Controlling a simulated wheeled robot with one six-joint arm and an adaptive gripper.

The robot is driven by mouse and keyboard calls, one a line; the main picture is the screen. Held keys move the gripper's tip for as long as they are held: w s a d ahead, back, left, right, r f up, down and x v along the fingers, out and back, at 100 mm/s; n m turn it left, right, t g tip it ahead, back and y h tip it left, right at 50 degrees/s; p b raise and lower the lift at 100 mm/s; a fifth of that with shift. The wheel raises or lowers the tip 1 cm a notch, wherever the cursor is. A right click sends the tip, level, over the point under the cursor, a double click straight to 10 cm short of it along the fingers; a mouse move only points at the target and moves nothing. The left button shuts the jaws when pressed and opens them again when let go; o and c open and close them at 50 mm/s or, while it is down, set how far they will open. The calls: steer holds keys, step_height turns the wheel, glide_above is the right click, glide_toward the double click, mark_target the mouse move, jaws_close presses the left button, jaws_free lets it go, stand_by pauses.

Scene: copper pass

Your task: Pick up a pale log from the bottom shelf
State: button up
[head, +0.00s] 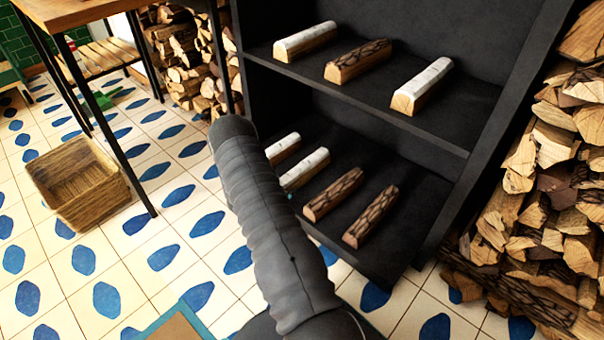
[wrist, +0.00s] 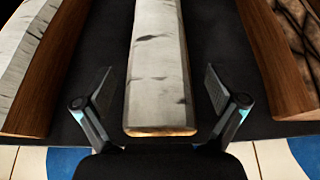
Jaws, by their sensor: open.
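Two pale birch-barked logs lie on the bottom shelf (head: 372,250) in the head view, the left one (head: 283,149) behind the other pale log (head: 305,169). My arm partly hides them there. In the wrist view a pale log (wrist: 157,70) with dark bark marks lies lengthwise between the two fingers of my gripper (wrist: 160,100). The fingers are open, one on each side with a gap to the log. Another pale log (wrist: 28,62) is at the left, and a brown-barked log (wrist: 275,55) at the right. My gripper is hidden in the head view.
Two dark-barked logs (head: 333,194) (head: 371,217) lie right of the pale ones on the bottom shelf. The upper shelf (head: 455,125) overhangs them, carrying several logs. Stacked firewood (head: 550,190) stands at the right. A wicker basket (head: 80,183) and a table (head: 75,12) are at the left.

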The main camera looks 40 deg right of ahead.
jaws_close()
steer(key=shift+r, duration=0.1)
